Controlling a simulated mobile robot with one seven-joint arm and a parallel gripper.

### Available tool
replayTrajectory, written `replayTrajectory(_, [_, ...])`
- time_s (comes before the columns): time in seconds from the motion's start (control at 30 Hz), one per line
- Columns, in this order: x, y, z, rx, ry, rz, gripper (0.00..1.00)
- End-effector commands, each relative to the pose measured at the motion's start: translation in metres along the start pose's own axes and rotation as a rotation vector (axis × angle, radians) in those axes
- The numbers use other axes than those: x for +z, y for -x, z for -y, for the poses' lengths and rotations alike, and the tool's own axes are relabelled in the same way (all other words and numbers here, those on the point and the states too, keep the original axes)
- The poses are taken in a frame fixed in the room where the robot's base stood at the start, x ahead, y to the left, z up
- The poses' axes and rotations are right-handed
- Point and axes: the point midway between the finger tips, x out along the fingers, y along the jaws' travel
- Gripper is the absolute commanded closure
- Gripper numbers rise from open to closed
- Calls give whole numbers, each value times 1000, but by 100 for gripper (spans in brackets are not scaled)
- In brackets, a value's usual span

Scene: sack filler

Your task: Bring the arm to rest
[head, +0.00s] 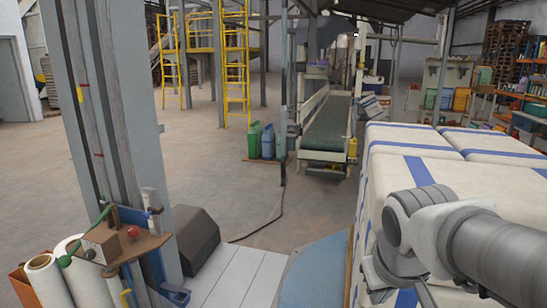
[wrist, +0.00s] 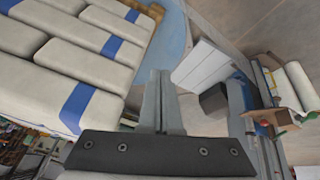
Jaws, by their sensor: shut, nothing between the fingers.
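My gripper (wrist: 160,78) shows in the wrist view, with its dark mount across the bottom and its grey fingers together in the middle. It is shut and holds nothing. My grey arm reaches in from the right in the head view, in front of the stacked white sacks (head: 440,150) with blue stripes. The sacks also fill the upper left of the wrist view (wrist: 70,55), apart from my fingers there. I cannot make out the fingertips in the head view.
A grey column (head: 95,100) stands at the left, with a control box (head: 122,240) and white film rolls (head: 48,280) at its base. A blue round plate (head: 315,275) lies left of the sacks. A conveyor (head: 327,125) stands beyond. The floor between is mostly clear.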

Motion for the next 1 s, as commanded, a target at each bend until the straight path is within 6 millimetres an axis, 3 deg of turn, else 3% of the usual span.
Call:
replayTrajectory(0.1, [23,20,11,-38,-47,-32,100])
replayTrajectory(0.37, [61,48,34,-113,-119,-76,100])
replayTrajectory(0.4, [52,63,30,-111,-116,-71,100])
replayTrajectory(1.0, [-7,193,8,-109,-114,-69,100])
